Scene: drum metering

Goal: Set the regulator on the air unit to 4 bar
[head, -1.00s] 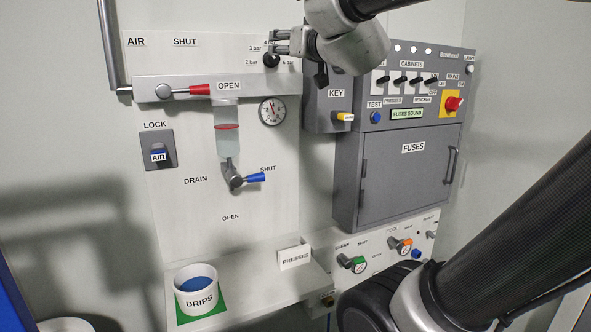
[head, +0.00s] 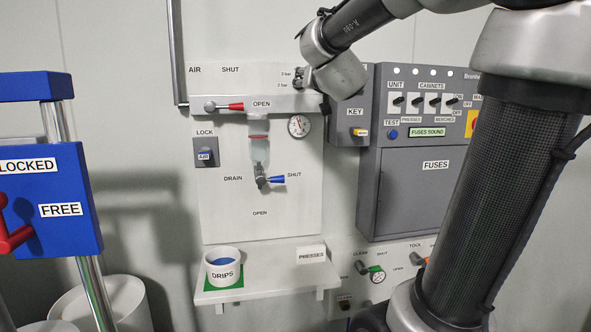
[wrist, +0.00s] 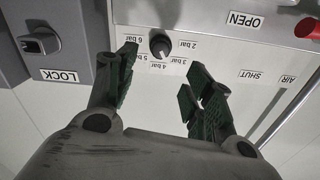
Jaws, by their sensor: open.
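The regulator is a dark round knob (wrist: 160,44) on the air unit's pale panel (head: 230,215). In the wrist view, labels from 2 bar to 6 bar surround it, and a pale mark shows on it; I cannot tell its exact setting.
A red-handled valve (head: 225,106) lies left of the gripper, with a drain valve (head: 268,181) below. A grey key box (head: 351,134) and fuse cabinet (head: 417,195) stand close on the right. A white drips pot (head: 223,268) sits on the shelf. A blue console (head: 50,205) is far left.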

